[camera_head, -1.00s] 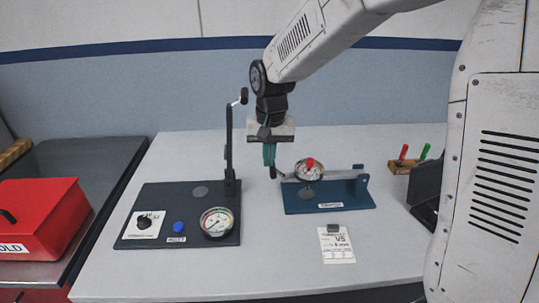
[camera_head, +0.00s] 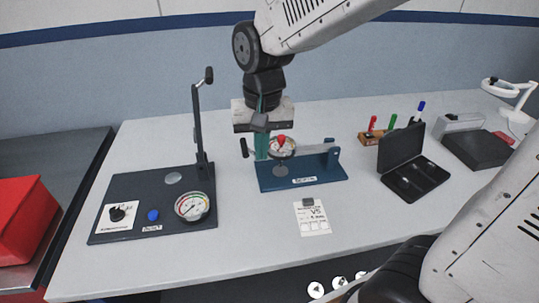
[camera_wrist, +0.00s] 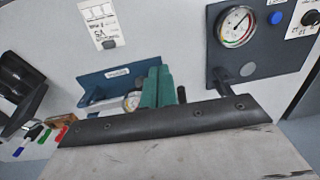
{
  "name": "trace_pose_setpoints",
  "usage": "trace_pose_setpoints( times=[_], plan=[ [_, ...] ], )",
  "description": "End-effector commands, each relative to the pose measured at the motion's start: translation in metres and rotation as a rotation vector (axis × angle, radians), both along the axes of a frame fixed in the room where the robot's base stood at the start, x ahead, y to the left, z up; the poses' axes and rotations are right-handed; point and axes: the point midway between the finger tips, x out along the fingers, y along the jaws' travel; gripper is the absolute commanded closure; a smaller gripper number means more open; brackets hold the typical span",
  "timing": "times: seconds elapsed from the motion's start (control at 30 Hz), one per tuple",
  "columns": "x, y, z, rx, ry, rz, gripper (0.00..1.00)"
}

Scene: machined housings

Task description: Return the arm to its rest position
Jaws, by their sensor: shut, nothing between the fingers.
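My gripper (camera_head: 262,148) hangs from the arm above the back of the table, its green fingers pointing down. The fingers are shut and hold nothing. In the head view they overlap the left end of a blue fixture (camera_head: 312,178) that carries a dial gauge with a red knob (camera_head: 282,143). I cannot tell how far apart fingers and fixture are in depth. In the wrist view the closed green fingers (camera_wrist: 157,88) show in front of the blue fixture (camera_wrist: 115,75), and part of the gauge shows beside them.
A dark test stand (camera_head: 160,225) with a post and pressure gauge is at left. A paper card (camera_head: 312,218) lies in front. An open black case (camera_head: 415,178), a pen holder (camera_head: 372,138) and a lamp (camera_head: 512,105) are at right. A red box (camera_head: 22,215) is far left.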

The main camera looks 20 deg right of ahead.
Motion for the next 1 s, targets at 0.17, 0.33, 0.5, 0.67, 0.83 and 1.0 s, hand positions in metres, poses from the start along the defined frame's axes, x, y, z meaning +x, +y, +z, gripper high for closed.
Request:
trace_pose_setpoints(
  times=[0.17, 0.33, 0.5, 0.67, 0.83, 1.0],
  plan=[
    [-0.027, -0.003, 0.003, 0.001, -0.002, 0.002, 1.0],
    [-0.037, -0.004, 0.004, 0.001, -0.002, 0.001, 1.0],
    [-0.039, -0.004, 0.004, -0.001, 0.001, 0.014, 1.0],
    [-0.063, -0.014, 0.002, -0.019, 0.054, 0.149, 1.0],
    [-0.104, -0.045, 0.019, -0.026, 0.047, 0.247, 1.0],
    [-0.145, -0.074, 0.035, -0.035, -0.001, 0.275, 1.0]
  ],
)
